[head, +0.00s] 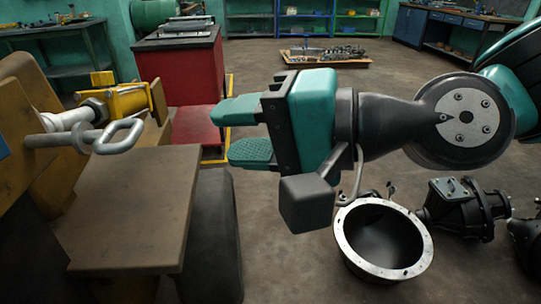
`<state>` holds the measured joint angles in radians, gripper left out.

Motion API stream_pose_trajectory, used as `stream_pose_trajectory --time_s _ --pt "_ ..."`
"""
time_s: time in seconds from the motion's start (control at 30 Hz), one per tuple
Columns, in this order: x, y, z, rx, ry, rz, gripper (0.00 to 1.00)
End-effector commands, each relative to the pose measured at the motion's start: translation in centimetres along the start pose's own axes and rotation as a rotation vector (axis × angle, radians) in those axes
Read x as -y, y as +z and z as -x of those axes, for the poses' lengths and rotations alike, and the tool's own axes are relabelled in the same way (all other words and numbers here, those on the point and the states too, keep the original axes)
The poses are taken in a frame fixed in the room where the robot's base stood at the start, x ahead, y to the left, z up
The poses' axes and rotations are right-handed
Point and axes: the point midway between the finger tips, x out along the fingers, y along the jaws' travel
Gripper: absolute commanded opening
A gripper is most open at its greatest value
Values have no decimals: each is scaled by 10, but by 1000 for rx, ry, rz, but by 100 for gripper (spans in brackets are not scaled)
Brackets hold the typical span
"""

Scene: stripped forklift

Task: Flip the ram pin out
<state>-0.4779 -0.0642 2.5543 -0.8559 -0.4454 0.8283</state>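The ram pin (118,136) is a grey metal pin with a loop handle at its right end. It sits at the left, with its shaft running left into the brown-yellow forklift frame (28,105). The handle loop sticks out to the right, above a flat brown plate. A yellow ram end (126,102) with a silver rod lies just behind the pin. My gripper (236,130) is in the middle, pointing left, to the right of the handle and apart from it. Its two teal fingers are spread with a gap between them. It is open and empty.
The flat brown plate (135,195) and a dark tyre (210,235) stand below the pin. A red cabinet (185,85) is behind. A round black housing (385,240) and other black parts (463,207) lie on the floor at right. Floor between tyre and housing is clear.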

Motion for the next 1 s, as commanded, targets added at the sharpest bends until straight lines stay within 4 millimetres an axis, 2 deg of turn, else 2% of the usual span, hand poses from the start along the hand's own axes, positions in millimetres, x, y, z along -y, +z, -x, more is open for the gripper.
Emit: stream_pose_trajectory --time_s 0.1,0.3,0.73,0.87,1.0 --pt "-2 -2 14 -3 -8 1 39" --pt "0 0 27 0 -3 2 39" --pt "-1 0 30 4 11 12 39" --pt "-24 0 35 33 135 139 39" --pt "-75 0 57 145 402 384 39"
